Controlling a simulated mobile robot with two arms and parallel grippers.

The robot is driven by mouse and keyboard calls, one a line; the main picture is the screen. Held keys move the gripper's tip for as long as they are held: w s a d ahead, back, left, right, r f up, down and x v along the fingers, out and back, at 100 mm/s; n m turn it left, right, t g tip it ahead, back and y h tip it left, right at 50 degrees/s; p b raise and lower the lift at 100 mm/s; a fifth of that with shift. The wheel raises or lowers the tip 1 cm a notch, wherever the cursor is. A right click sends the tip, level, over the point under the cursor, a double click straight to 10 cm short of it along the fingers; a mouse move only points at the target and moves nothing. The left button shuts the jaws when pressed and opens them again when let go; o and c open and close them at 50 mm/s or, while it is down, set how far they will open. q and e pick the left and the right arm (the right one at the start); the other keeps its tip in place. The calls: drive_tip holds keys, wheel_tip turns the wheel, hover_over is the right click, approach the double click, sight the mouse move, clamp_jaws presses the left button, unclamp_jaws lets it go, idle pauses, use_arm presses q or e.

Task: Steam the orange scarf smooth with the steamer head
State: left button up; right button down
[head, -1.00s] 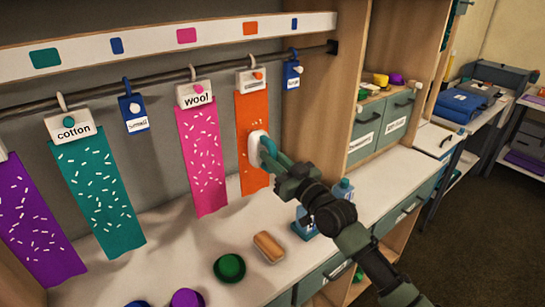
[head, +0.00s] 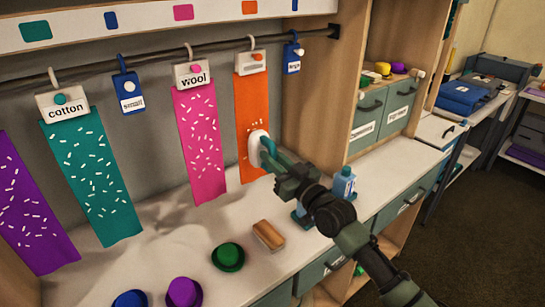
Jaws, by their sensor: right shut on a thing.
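The orange scarf (head: 251,100) hangs from a clip hanger on the rail, fourth from the left among the scarves. A few pale wrinkle marks show on it near and above the steamer head. The white steamer head (head: 257,143) is against or just in front of the scarf's lower middle and hides part of it; I cannot tell if they touch. My right gripper (head: 268,154) is shut on the steamer's teal handle. My left gripper is not in view.
Pink (head: 201,140), teal (head: 90,175) and purple (head: 30,200) scarves with white marks hang to the left. On the white counter stand a green hat (head: 229,257), a wooden brush (head: 268,236) and a blue bottle (head: 344,183). A wooden upright (head: 325,90) stands right of the scarf.

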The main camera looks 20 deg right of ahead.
drive_tip(key=shift+f+b, duration=1.35)
drive_tip(key=shift+f, duration=0.4)
drive_tip(key=shift+s, duration=0.1)
idle(0.5)
drive_tip(key=shift+s+d, duration=0.15)
drive_tip(key=shift+s, duration=0.05)
drive_tip(key=r+p+v, duration=0.2)
drive_tip(key=p+v, duration=0.3)
drive_tip(key=v, duration=0.9)
drive_tip(key=shift+s+p, duration=0.3)
